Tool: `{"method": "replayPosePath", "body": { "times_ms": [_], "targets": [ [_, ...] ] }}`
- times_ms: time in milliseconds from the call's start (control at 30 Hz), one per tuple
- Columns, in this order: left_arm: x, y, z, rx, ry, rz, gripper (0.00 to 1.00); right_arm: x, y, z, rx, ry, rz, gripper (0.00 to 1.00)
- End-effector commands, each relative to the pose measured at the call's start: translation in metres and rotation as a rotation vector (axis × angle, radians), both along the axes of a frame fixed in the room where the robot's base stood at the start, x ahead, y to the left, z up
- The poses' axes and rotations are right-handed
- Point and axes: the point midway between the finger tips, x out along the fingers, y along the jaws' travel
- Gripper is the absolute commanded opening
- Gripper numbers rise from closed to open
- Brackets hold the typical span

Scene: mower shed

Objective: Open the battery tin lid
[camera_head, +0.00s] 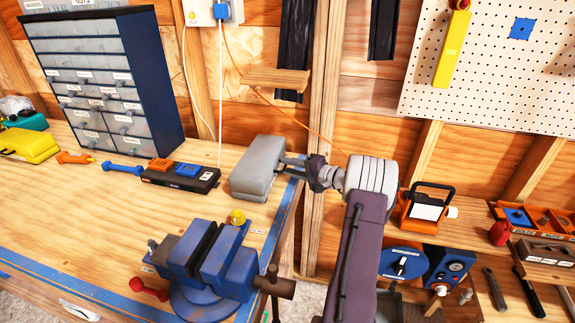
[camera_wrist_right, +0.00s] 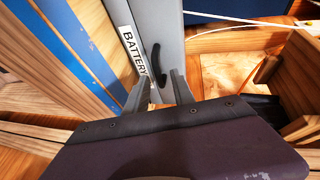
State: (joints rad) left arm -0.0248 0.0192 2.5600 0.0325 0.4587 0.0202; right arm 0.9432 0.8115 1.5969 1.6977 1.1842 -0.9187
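The battery tin (camera_head: 258,167) is a grey box on the workbench's right end, and its lid looks shut in the head view. In the right wrist view the tin (camera_wrist_right: 171,35) shows a white "BATTERY" label and a dark curved handle or catch (camera_wrist_right: 155,60). My right gripper (camera_head: 288,168) is at the tin's right end. In the right wrist view its fingers (camera_wrist_right: 163,88) stand apart, either side of the catch's lower end, with nothing seen held. Whether they touch the tin is not clear. My left gripper is not in view.
A blue vise (camera_head: 205,262) stands on the workbench in front of the tin. A black tray with an orange and a blue block (camera_head: 180,175) lies left of it. A drawer cabinet (camera_head: 100,80) stands behind. A lower shelf at right holds an orange lamp (camera_head: 428,208) and tools.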

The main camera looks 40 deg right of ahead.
Motion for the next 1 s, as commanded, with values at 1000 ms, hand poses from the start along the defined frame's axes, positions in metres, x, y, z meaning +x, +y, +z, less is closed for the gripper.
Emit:
{"method": "replayPosePath", "body": {
  "times_ms": [1000],
  "targets": [
    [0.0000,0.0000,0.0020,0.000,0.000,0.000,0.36,0.0106,0.0030,-0.0025,0.001,0.000,0.000,0.00]
  ]
}}
